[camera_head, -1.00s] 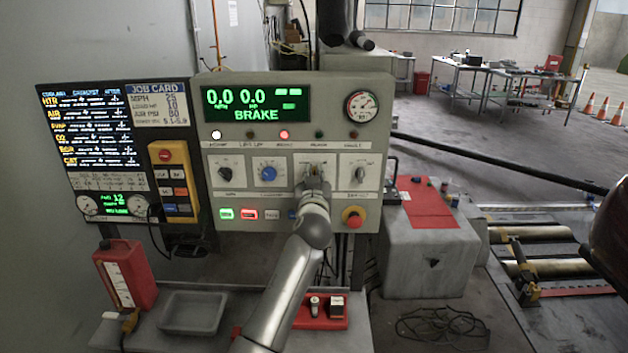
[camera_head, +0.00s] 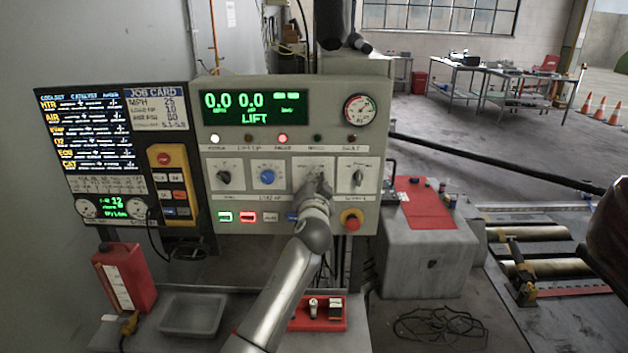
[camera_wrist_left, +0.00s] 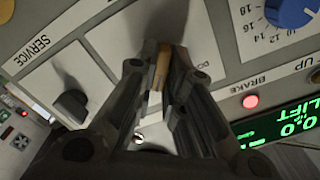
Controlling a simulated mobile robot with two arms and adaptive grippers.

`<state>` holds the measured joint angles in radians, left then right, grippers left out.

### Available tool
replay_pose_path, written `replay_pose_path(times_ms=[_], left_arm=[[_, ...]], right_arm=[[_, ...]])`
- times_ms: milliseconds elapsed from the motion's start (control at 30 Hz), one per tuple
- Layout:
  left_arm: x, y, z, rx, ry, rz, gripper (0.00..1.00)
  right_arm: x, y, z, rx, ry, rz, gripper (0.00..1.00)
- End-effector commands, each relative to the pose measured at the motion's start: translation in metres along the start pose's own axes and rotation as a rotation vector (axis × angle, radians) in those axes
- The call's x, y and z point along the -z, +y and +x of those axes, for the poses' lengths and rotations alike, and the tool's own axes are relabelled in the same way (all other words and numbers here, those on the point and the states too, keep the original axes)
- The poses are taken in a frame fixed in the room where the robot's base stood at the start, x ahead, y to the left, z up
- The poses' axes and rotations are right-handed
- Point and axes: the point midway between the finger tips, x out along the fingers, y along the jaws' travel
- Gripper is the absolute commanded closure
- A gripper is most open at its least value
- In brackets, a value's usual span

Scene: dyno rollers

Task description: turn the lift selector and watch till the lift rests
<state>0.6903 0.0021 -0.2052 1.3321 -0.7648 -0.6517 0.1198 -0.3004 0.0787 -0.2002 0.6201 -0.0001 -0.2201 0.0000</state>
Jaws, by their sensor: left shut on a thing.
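The lift selector is the third knob on the grey console (camera_head: 338,225), right of the blue knob (camera_head: 267,177). My left gripper (camera_head: 316,187) is shut on the selector and covers most of it in the head view. In the left wrist view my gripper (camera_wrist_left: 160,68) has a tan strip of the selector (camera_wrist_left: 161,70) between its fingers. The green display (camera_head: 256,107) reads 0.0, 0.0 and LIFT; it also shows in the wrist view (camera_wrist_left: 275,130). A red lamp (camera_head: 282,139) and a white lamp (camera_head: 215,139) are lit. My right gripper is not in view.
A black knob (camera_head: 358,178) sits right of my gripper, with a red emergency button (camera_head: 351,219) below it. A red jug (camera_head: 124,275), a grey tray (camera_head: 192,313) and a red holder (camera_head: 318,312) stand below the console. The rollers (camera_head: 535,233) are at right.

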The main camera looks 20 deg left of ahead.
Motion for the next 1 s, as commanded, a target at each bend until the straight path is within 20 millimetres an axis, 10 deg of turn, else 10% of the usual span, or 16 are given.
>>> replay_pose_path(times_ms=[567,767,1000], left_arm=[[0.0012,-0.0016,0.0003,0.003,0.003,0.039,1.00],[0.0010,-0.0013,0.0003,0.003,0.002,0.038,0.68],[0.0004,-0.0003,0.0001,0.001,0.001,0.036,0.68]], right_arm=[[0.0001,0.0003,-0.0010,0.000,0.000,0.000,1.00],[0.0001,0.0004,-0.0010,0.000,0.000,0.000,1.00],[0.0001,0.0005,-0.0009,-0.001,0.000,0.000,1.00]])
